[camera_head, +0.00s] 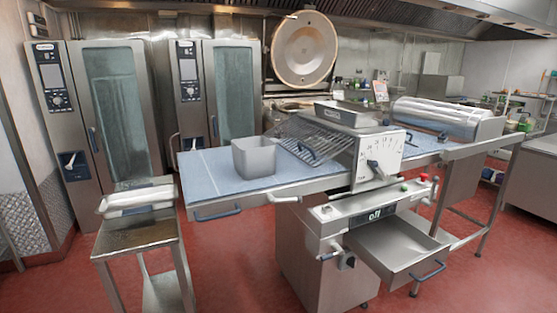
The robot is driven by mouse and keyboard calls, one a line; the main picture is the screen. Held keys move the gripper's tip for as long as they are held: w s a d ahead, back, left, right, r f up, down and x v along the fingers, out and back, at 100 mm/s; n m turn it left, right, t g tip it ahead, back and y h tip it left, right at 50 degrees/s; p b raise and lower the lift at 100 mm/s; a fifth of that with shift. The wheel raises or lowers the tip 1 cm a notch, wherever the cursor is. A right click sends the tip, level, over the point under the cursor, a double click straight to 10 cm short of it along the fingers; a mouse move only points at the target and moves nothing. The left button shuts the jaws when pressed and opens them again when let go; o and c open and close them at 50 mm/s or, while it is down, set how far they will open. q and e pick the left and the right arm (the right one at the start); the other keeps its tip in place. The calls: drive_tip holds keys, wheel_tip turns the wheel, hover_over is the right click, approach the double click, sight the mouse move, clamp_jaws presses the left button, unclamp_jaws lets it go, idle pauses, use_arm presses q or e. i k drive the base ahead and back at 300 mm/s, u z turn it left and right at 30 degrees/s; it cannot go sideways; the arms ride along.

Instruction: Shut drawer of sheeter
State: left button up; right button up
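The sheeter (315,255) stands in the middle of the room, with a grey steel body and a blue-topped bed running out to the left and right. Its drawer (392,248) is pulled out at the front right, below the control panel (375,215). The drawer looks empty inside and has a blue handle (428,271) on its front. Neither of my grippers shows in the head view.
A grey bin (254,157) stands on the left bed. A small steel table (137,236) with a tray (136,200) is at the left. Two tall ovens (112,108) stand behind. Red floor is clear in front of the drawer.

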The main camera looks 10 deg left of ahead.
sight(398, 252)
drive_tip(key=k, duration=0.55)
drive_tip(key=z, duration=1)
drive_tip(key=i, duration=1.2)
drive_tip(key=z, duration=0.05)
